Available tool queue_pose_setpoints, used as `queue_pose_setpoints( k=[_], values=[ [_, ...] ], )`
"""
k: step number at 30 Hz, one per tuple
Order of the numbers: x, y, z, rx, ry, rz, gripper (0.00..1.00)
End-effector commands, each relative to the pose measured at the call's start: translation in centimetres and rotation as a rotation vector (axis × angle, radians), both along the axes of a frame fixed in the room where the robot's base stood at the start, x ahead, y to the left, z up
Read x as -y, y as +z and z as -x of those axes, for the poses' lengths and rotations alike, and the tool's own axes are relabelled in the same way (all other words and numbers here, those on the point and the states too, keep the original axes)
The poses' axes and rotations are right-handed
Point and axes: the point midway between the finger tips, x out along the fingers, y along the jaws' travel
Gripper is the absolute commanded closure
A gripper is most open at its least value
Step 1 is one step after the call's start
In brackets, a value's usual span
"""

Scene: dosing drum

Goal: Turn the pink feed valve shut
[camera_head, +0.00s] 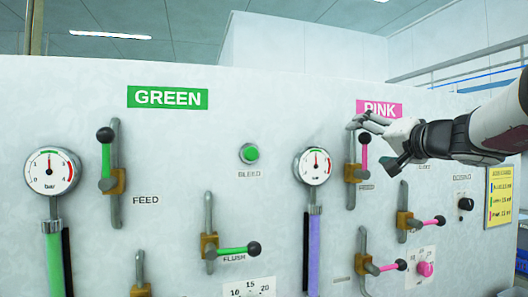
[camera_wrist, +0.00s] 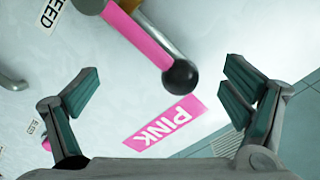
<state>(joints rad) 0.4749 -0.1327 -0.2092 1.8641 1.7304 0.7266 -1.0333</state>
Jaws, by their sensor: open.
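The pink feed valve (camera_head: 356,172) is a brass body on a vertical grey pipe under the PINK sign. Its pink lever (camera_head: 365,155) points up along the pipe and ends in a black ball knob (camera_head: 365,137). My gripper (camera_head: 374,143) is at the knob from the right, partly covering the PINK sign. In the wrist view my gripper (camera_wrist: 160,92) is open, with one finger to each side of the black knob (camera_wrist: 180,76) and the pink lever (camera_wrist: 137,35) running up-left from it. Neither finger visibly touches the knob.
The PINK sign (camera_head: 379,108) is just above the valve. A pressure gauge (camera_head: 314,165) stands to its left. Other pink levers (camera_head: 428,222) sit lower right, with a pink knob (camera_head: 426,269) below. The GREEN feed lever (camera_head: 106,160) is far left.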

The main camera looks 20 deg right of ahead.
Motion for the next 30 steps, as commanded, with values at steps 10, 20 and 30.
queue_pose_setpoints(
  k=[10, 20, 30],
  values=[
    [1.7, -0.3, -0.1, -0.001, 0.001, 0.000, 0.07],
    [3.1, -1.1, -0.2, -0.001, -0.001, 0.000, 0.07],
    [4.1, -1.7, -0.2, -0.004, -0.002, 0.000, 0.07]
  ],
)
